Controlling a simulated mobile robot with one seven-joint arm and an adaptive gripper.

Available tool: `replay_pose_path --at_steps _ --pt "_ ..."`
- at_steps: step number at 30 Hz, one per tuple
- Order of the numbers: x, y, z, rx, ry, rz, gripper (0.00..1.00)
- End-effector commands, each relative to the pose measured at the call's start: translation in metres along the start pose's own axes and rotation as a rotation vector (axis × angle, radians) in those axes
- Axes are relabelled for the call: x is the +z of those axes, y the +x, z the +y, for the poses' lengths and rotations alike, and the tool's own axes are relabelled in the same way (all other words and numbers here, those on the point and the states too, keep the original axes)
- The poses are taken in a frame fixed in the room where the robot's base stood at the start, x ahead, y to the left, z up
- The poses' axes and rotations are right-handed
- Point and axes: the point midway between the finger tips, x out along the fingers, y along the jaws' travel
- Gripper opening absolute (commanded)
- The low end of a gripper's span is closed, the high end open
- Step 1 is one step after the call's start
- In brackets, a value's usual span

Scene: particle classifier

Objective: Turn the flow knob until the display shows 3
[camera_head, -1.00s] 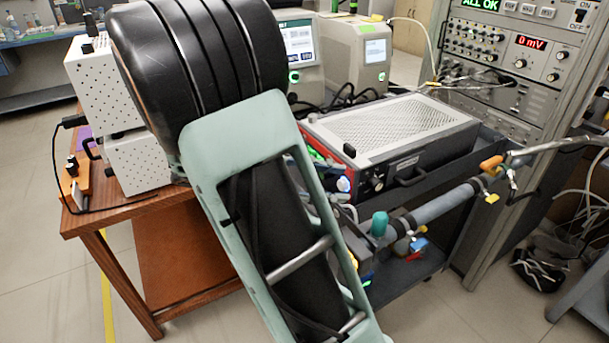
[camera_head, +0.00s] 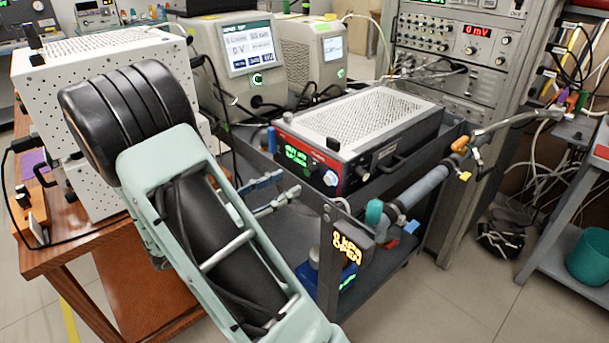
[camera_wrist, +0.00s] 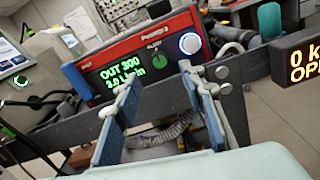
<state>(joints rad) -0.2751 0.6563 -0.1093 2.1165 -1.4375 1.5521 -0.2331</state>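The flow device (camera_head: 361,148) is a red-framed box with a black front and a perforated top, on a dark cart. Its front also shows in the wrist view (camera_wrist: 98,52). A smaller green-lit knob (camera_wrist: 157,60) is beside the display. My gripper (camera_wrist: 160,82) is open and empty, its blue-padded fingers apart, short of the panel. It also shows in the head view (camera_head: 288,184).
The dark cart rail (camera_wrist: 150,97) runs below the panel. An orange-lit readout (camera_head: 346,250) hangs at the cart's front corner. A teal-capped grey tube (camera_head: 420,188) runs along the cart's right side. White perforated boxes (camera_head: 105,75) stand on the wooden table at left.

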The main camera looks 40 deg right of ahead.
Motion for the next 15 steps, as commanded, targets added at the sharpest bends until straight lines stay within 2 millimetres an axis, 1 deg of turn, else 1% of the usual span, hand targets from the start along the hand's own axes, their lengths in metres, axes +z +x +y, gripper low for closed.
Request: replay_pose_path --at_steps 1,3,9,12,15 --pt "-0.001 0.011 -0.001 -0.005 0.001 -0.002 0.37" --pt "-0.001 0.025 -0.002 -0.005 0.001 -0.001 0.37" --pt "-0.001 0.058 -0.001 -0.004 0.002 -0.001 0.37" --pt "-0.001 0.069 -0.001 -0.003 0.002 0.000 0.37" --pt "0.000 0.074 0.000 -0.001 0.001 0.000 0.37"
